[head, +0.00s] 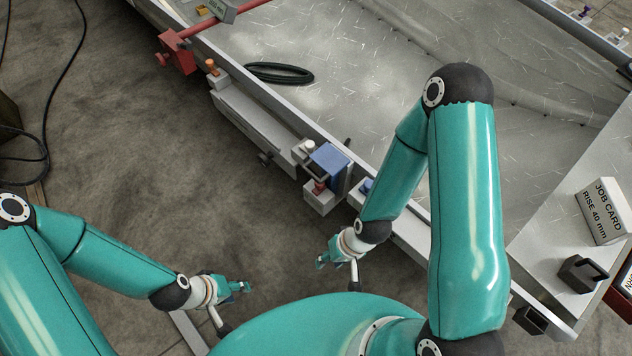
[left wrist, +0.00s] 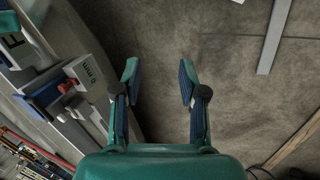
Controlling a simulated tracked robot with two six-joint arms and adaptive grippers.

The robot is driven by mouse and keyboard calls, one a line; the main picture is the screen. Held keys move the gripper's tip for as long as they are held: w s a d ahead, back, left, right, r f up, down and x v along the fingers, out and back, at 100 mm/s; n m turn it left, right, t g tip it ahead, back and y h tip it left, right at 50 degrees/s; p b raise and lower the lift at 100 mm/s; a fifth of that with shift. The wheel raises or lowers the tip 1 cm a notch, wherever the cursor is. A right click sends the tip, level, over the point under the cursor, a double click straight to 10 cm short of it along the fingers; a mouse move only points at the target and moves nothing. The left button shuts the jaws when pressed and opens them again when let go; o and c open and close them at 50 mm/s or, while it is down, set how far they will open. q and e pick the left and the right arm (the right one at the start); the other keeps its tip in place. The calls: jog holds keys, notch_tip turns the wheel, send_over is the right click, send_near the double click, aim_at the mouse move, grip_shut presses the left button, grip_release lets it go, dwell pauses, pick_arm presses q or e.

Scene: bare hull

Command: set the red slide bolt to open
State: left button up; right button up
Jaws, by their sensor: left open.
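A small red part (head: 320,187), which looks like the slide bolt's knob, sits on a grey block below a blue block (head: 329,158) on the hull's outer side. How far the bolt is slid I cannot tell. Red also shows beside a blue part in the left wrist view (left wrist: 65,88), left of my fingers. My left gripper (head: 245,287) is open and empty, apart from the bolt, below and left of it; its spread fingers show in the wrist view (left wrist: 159,82). My right gripper (head: 325,258) hangs below the bolt, apart from it; its finger opening is unclear.
A red clamp (head: 178,54) grips the hull edge at upper left. A long grey rail with an orange knob (head: 211,66) runs along the side. The floor at left is mostly clear.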

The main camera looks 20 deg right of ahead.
pick_arm(q)
jog(key=shift+o, duration=1.3)
jog(key=shift+w+f, duration=0.1)
jog(key=w+d+f+t+b, duration=0.1)
jog(key=w+f+b, duration=0.1)
jog(key=w+d+f+m+t+b, duration=0.1)
jog(key=w+f+b, duration=0.1)
jog(key=w+b, duration=0.1)
jog(key=w+d+f+m+t+b, duration=0.1)
jog(key=w+f+b, duration=0.1)
jog(key=w, duration=0.1)
jog(key=shift+f+h+b, duration=0.1)
jog(key=shift+h+b, duration=0.3)
jog(key=m+t+h+b, duration=0.3)
jog(key=m+h+b, duration=1)
jog(key=b, duration=1.2)
send_near(317, 186)
jog(key=shift+m+y, duration=0.4)
jog(key=shift+m, duration=0.1)
jog(key=x, duration=0.3)
jog(key=b+x, duration=0.1)
jog(key=x, duration=0.3)
jog(key=r+b+x, duration=0.1)
jog(key=x, duration=0.3)
jog(key=shift+w+d, duration=0.1)
jog(key=shift+d, duration=0.1)
jog(key=shift+f, duration=0.1)
grip_shut()
